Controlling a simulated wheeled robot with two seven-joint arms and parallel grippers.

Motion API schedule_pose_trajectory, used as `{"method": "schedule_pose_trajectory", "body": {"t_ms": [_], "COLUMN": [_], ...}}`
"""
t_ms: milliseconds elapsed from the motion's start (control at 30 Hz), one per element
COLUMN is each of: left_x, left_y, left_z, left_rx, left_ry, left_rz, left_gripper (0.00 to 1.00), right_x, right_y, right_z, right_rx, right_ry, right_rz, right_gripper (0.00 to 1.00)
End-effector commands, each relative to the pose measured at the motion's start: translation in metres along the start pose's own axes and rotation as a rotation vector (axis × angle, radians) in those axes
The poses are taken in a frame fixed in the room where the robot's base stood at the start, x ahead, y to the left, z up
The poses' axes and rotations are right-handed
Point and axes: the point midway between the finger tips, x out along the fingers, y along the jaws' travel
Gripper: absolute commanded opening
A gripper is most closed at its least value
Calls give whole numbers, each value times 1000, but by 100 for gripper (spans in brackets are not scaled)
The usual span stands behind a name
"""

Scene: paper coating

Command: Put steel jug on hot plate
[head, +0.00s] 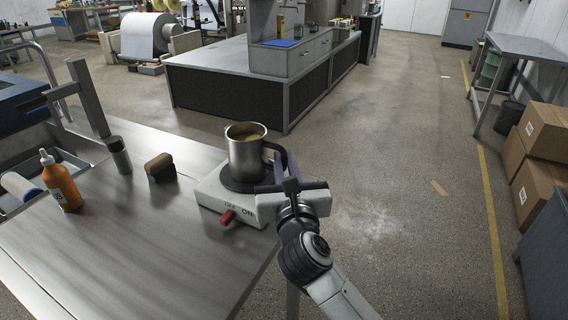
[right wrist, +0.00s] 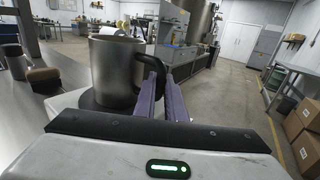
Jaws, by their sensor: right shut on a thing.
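The steel jug (head: 246,156) stands upright at the hot plate (head: 212,192), over its dark round heating disc, with a tan liquid inside. In the right wrist view the jug (right wrist: 116,72) sits over the disc at left, its black handle toward my fingers. I cannot tell for certain whether its base touches the disc. My right gripper (head: 278,164) is shut on the jug's handle from the right side. In the right wrist view its purple fingers (right wrist: 163,88) meet the handle. The hot plate has a red switch and an "ON" label at its front. My left gripper is not in view.
On the metal table (head: 130,240) stand an orange bottle (head: 61,182), a grey cylinder (head: 118,155) and a brown-topped block (head: 160,168). The hot plate is at the table's right edge. Cardboard boxes (head: 541,150) stand at the far right. The floor between is open.

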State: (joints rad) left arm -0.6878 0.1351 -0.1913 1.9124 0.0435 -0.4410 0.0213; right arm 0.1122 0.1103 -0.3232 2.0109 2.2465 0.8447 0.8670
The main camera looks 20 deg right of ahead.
Motion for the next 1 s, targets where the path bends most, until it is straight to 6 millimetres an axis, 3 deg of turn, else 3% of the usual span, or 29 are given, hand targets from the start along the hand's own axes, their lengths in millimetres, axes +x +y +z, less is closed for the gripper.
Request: {"method": "schedule_pose_trajectory", "body": {"t_ms": [267, 300, 400, 733, 1000], "left_x": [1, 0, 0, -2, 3], "left_y": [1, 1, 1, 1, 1], "left_z": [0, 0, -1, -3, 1], "left_rx": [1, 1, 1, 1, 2], "left_ry": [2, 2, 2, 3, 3], "left_rz": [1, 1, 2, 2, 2], "left_gripper": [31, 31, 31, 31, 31], "right_x": [0, 0, 0, -1, -44], "right_y": [0, 0, 0, 0, 0], "right_z": [-2, -2, -2, 3, -1], "right_rx": [1, 0, 0, 0, 2], "right_ry": [-3, -1, 0, -1, 2], "right_rz": [0, -1, -1, 0, 1], "right_gripper": [0, 17, 29, 29, 29]}}
